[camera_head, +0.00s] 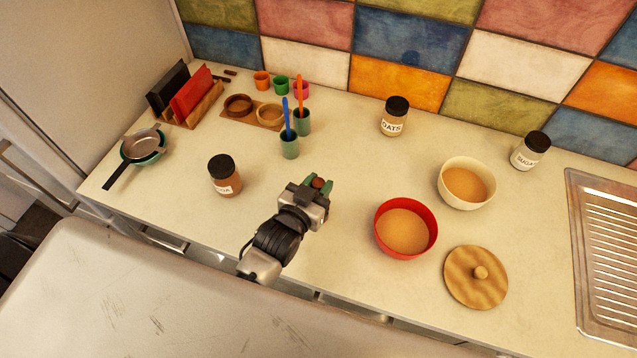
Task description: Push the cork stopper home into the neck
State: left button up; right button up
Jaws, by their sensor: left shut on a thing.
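My left gripper (319,184) is over the middle of the counter, its two green fingertips closed on a small round brown thing. This looks like the cork stopper (318,183), seen from above between the fingers. No bottle or neck shows; anything under the cork is hidden by the gripper, so I cannot tell whether the cork sits in a neck. My right gripper is not in view.
A red bowl (432,238) and a cream bowl (480,205) stand to the right, with a wooden lid (462,289) nearer the front. A dark-lidded jar (221,167) and a green cup (289,150) holding a blue stick stand left of the gripper. The counter right around the gripper is clear.

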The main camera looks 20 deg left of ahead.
pick_arm(q)
jog(key=shift+f+b, duration=0.35)
jog(key=shift+f, duration=0.15)
jog(key=o, duration=0.9)
jog(key=shift+f, duration=0.1)
jog(key=shift+o, duration=0.2)
jog(key=shift+s, duration=0.1)
jog(key=b+v, duration=0.3)
jog(key=v, duration=0.7)
jog(key=shift+s+r, duration=0.2)
jog(key=shift+s, duration=0.1)
